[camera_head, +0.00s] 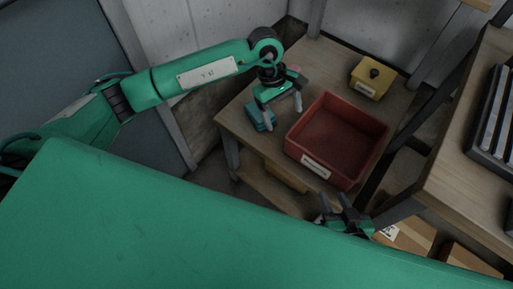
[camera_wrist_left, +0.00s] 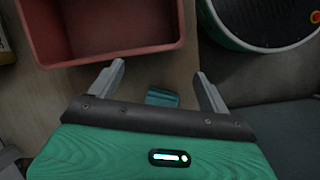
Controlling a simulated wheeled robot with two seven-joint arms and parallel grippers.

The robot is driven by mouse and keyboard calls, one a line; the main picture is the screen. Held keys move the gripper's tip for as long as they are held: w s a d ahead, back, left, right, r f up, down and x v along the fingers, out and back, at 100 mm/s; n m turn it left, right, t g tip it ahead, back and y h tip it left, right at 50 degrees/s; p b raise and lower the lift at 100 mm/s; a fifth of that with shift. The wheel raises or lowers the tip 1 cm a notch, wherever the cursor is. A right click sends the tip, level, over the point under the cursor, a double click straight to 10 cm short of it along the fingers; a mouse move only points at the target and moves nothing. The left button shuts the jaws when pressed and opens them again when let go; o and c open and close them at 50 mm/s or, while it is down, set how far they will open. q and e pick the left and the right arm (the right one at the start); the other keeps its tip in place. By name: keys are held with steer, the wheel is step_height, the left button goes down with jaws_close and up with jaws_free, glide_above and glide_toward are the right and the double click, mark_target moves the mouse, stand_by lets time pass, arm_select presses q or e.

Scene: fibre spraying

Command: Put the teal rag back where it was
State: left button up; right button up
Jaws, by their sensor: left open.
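The teal rag (camera_head: 257,118) lies on the wooden table near its left edge, to the left of the red bin. My left gripper (camera_head: 283,112) is open above the table, between the rag and the bin in the head view. In the left wrist view the rag (camera_wrist_left: 162,97) shows beyond the gripper body, in the gap between the two spread fingers (camera_wrist_left: 159,72); it is partly hidden by the gripper body. Nothing is held. My right gripper (camera_head: 342,212) is low, in front of the table; its finger opening is unclear.
The red bin (camera_head: 318,167) with a white label looks empty; it also shows in the left wrist view (camera_wrist_left: 108,52). A yellow box (camera_head: 371,78) with a dark knob stands at the back of the table. A shelf (camera_head: 470,160) with a dark tray is at the right. Cardboard boxes (camera_head: 408,236) lie below.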

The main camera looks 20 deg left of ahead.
arm_select(q)
steer(key=s+d+r+n+g+h, duration=0.1)
steer(key=s+d+n+g+h, duration=0.1)
steer(key=s+d+h, duration=0.5)
steer(key=s+d+r+n+t+h, duration=0.45)
steer(key=d+r+n+h, duration=0.35)
steer(key=r+n+h, duration=0.55)
steer(key=w+a+f+n+t+y, duration=0.15)
steer(key=a+n+t+y, duration=0.35)
steer(key=n, duration=0.5)
steer(key=a+f+n+t+y, duration=0.2)
steer(key=f+n+t+y, duration=0.3)
steer(key=n, duration=0.6)
steer(key=w+a+n+t+y, duration=0.1)
steer(key=a+n+t+y, duration=0.25)
steer(key=n+t, duration=0.5)
steer(key=s+a+f+n+g+y, duration=0.5)
steer(key=s+f+n, duration=0.4)
steer(key=f+n, duration=0.4)
steer(key=a+n+g, duration=0.1)
steer(key=g, duration=0.1)
steer(key=shift+f+g, duration=0.15)
steer(key=shift+g, duration=0.25)
steer(key=shift+a, duration=0.1)
